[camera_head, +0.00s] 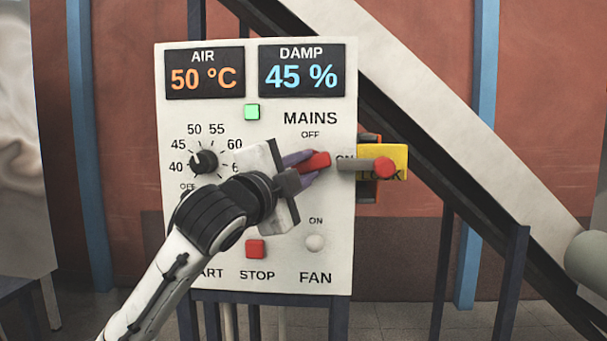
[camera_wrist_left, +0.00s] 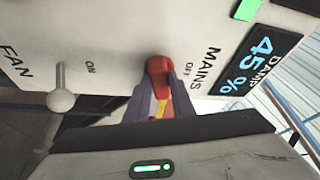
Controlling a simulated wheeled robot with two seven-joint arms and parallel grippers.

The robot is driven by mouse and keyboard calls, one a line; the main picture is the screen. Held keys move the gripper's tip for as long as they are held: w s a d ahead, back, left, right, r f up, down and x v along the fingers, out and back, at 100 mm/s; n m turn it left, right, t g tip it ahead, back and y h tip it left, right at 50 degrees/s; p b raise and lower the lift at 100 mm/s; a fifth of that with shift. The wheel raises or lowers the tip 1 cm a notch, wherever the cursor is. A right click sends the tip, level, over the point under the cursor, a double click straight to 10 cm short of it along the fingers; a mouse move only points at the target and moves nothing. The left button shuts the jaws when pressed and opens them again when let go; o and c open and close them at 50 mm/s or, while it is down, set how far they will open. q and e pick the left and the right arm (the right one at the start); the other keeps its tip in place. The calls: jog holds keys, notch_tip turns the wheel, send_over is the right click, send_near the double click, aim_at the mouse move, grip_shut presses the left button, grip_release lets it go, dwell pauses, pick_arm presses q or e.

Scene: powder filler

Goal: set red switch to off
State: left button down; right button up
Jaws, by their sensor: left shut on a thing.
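The red switch handle (camera_head: 317,160) sits on the white panel below the words MAINS and OFF. The ON label to its right is partly covered by a grey rod. My left gripper (camera_head: 309,168) comes in from the lower left and is shut on the red handle. In the left wrist view the red handle (camera_wrist_left: 160,70) sits between the two grey-purple fingers (camera_wrist_left: 162,92), next to the OFF label. The fingers and gripper body hide part of the handle, so I cannot tell its exact angle. My right gripper is not in view.
The grey rod (camera_head: 354,165) with a red end (camera_head: 385,167) stands right of the handle, before a yellow lock block (camera_head: 400,152). A black dial (camera_head: 203,162), red STOP button (camera_head: 255,249), white FAN lever (camera_head: 315,242) and green light (camera_head: 252,112) are nearby.

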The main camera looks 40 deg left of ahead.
pick_arm(q)
jog(key=n, duration=0.1)
jog(key=n+b, duration=0.1)
jog(key=n, duration=0.1)
jog(key=n+t+y+b, duration=0.1)
jog(key=shift+d+f, duration=0.15)
jog(key=shift+f, duration=0.2)
jog(key=n+y+b, duration=0.1)
jog(key=n, duration=0.1)
jog(key=n+y, duration=0.1)
jog(key=n, duration=0.1)
jog(key=shift+w+d+f+n+t+b, duration=0.1)
jog(key=shift+w+f+n+t+b, duration=0.05)
jog(key=shift+n+t+b, duration=0.2)
jog(key=n+y, duration=0.1)
jog(key=n, duration=0.1)
jog(key=shift+n+b, duration=0.35)
jog(key=shift+b, duration=0.05)
jog(key=n+y+b, duration=0.1)
jog(key=n+y, duration=0.1)
jog(key=n, duration=0.1)
jog(key=shift+d+n, duration=0.15)
jog(key=shift+n, duration=0.15)
jog(key=n+g+y+b, duration=0.1)
jog(key=n, duration=0.1)
jog(key=shift+w+n, duration=0.1)
jog(key=shift+n, duration=0.3)
jog(key=shift+n+g+y, duration=0.25)
jog(key=shift+n+y, duration=0.35)
jog(key=shift+n, duration=0.1)
